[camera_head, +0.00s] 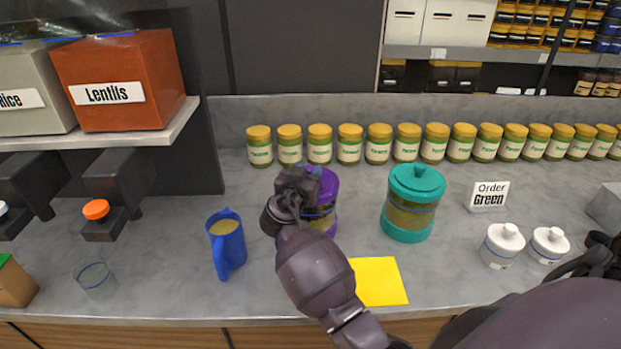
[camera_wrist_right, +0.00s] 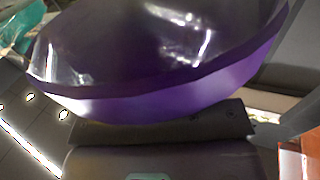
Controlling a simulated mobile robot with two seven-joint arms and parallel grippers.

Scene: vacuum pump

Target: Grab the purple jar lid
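The purple jar (camera_head: 330,215) with its purple lid (camera_head: 327,183) stands upright on the grey counter. My right gripper (camera_head: 300,185) is at the lid's left side and top and hides part of it. In the right wrist view the purple lid (camera_wrist_right: 165,60) fills the upper middle. A dark finger pad (camera_wrist_right: 165,125) lies along the lid's lower edge, very close to it or touching. The other finger is hidden, so I cannot tell whether the gripper is closed on the lid. My left gripper is not in view.
A blue jug (camera_head: 227,245) stands left of the jar. A teal-lidded jar (camera_head: 412,205) stands to the right, a yellow sheet (camera_head: 377,281) in front. Yellow-lidded jars (camera_head: 379,144) line the back. White jars (camera_head: 502,245) and an order sign (camera_head: 488,195) are farther right.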

